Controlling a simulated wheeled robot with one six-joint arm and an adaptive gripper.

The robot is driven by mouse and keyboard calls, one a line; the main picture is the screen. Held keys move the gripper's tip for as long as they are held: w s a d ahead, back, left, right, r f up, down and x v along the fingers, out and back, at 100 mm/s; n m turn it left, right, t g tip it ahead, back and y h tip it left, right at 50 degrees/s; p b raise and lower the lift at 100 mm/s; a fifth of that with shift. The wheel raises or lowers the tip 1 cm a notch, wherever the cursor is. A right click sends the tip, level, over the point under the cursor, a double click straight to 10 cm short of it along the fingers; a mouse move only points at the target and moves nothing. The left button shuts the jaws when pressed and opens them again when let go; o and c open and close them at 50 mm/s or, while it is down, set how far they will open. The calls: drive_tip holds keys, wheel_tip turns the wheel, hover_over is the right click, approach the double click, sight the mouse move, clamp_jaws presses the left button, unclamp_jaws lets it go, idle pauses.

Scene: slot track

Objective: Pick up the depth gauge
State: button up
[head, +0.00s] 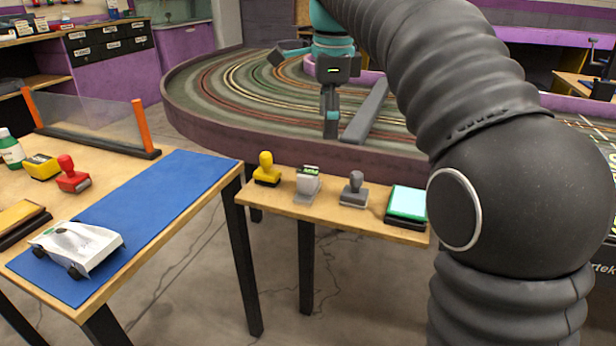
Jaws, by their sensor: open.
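A small pale grey device with a green-and-dark top (308,181) stands on the narrow wooden side table, between a yellow stamp (266,170) and a grey stamp (353,190). It looks like the depth gauge, but it is too small to be sure. My gripper (331,120) points down above and behind it, over the slot track as seen here. It is open, apart from the device, with nothing visible in it.
The left table holds a blue mat (160,205), a white model car (77,246), a red stamp (72,176) and a clear panel between orange posts.

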drive_tip(key=w+a+m, duration=0.3)
drive_tip(key=a, duration=0.1)
drive_tip(key=m+g+b, duration=0.1)
drive_tip(key=b, duration=0.2)
hover_over(308, 172)
drive_tip(key=w, duration=0.1)
drive_tip(key=f, duration=0.8)
drive_tip(key=shift+a, duration=0.2)
drive_tip(key=shift+s+d+f+b, duration=0.15)
drive_tip(key=shift+f+b, duration=0.3)
drive_tip(key=shift+f, duration=0.95)
drive_tip(key=shift+s+d+f+b, duration=0.1)
drive_tip(key=shift+s+f+b, duration=0.25)
drive_tip(key=shift+f, duration=1)
drive_tip(key=shift+w, duration=0.1)
drive_tip(key=c, duration=1.3)
